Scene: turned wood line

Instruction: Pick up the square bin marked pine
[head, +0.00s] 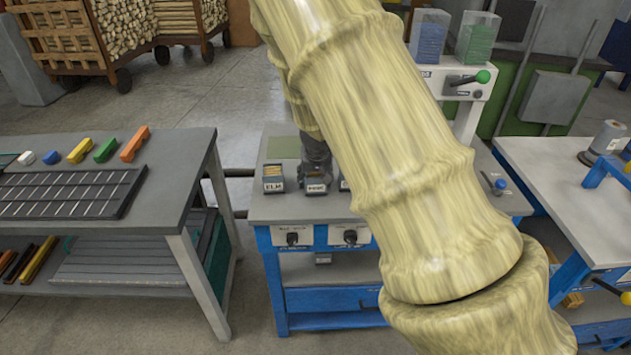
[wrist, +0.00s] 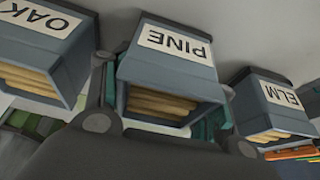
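The square bin marked PINE (wrist: 168,62) is a grey-blue open box with a white label and wooden pieces inside. In the wrist view it lies between the two fingers of my gripper (wrist: 165,115), which are spread to either side of it. I see no clear grip on it. In the head view the pine bin (head: 316,187) stands on the grey bench top, with my gripper (head: 316,158) directly above and around its back; the large arm link covers the area to the right.
The ELM bin (head: 273,180) stands close on the left, and also shows in the wrist view (wrist: 272,98). The OAK bin (wrist: 45,48) is on the other side, mostly hidden by my arm in the head view. Knobs (head: 292,237) line the bench front. A side table (head: 190,160) stands left.

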